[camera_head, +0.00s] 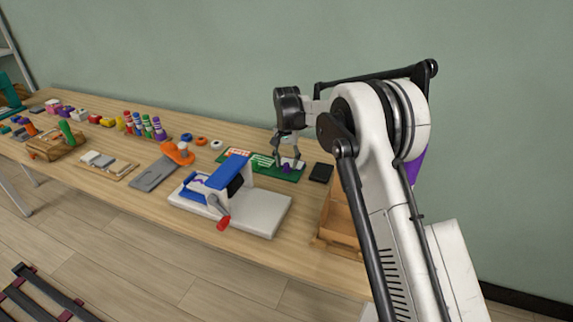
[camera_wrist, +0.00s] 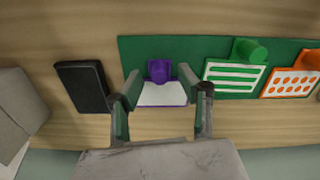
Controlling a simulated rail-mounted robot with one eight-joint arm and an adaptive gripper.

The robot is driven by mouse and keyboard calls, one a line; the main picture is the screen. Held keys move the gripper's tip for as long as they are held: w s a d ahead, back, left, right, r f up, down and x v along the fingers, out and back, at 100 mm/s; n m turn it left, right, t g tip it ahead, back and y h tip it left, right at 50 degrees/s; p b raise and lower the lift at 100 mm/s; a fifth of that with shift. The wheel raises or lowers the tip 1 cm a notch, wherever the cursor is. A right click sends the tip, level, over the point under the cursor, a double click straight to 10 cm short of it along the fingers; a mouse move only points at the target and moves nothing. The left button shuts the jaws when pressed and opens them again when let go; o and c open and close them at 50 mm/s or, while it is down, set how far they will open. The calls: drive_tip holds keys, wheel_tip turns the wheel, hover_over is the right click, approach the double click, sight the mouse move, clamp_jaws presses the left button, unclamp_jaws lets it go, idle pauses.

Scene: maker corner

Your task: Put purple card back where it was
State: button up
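The purple card (camera_wrist: 162,94) is a white panel with a purple border and a purple knob (camera_wrist: 159,70). It is at the left end of the green board (camera_wrist: 130,52) in the wrist view, near its edge; I cannot tell if it lies flat on it. In the head view the purple knob (camera_head: 286,168) shows at the right end of the green board (camera_head: 232,154), under my gripper. My gripper (camera_wrist: 160,75) is open, with a fingertip on each side of the knob and gaps between. The green card (camera_wrist: 234,80) and orange card (camera_wrist: 292,82) are on the board.
A black flat block (camera_wrist: 83,86) lies beside the board's end. A wooden box (camera_head: 340,222) stands near my arm. A blue-and-white press with a red handle (camera_head: 223,222) is in front of the board. Bottles and tools fill the bench further left.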

sight(287, 164)
wheel_tip(287, 164, up, 11)
drive_tip(key=p, duration=0.1)
idle(0.3)
drive_tip(key=s+d+r+t, duration=0.3)
drive_tip(key=s+d+r, duration=1.35)
drive_tip(key=s, duration=0.35)
drive_tip(key=s+d+f+t, duration=0.1)
drive_tip(key=s+d+f, duration=0.1)
drive_tip(key=s, duration=0.7)
drive_tip(key=s+d+f+n+t, duration=0.1)
drive_tip(key=s+d+f, duration=0.2)
drive_tip(key=s, duration=0.6)
drive_tip(key=s+d+f+t, duration=0.2)
drive_tip(key=s+d, duration=0.2)
drive_tip(key=s, duration=0.5)
drive_tip(key=shift+d+f+n, duration=0.25)
drive_tip(key=shift+n, duration=0.15)
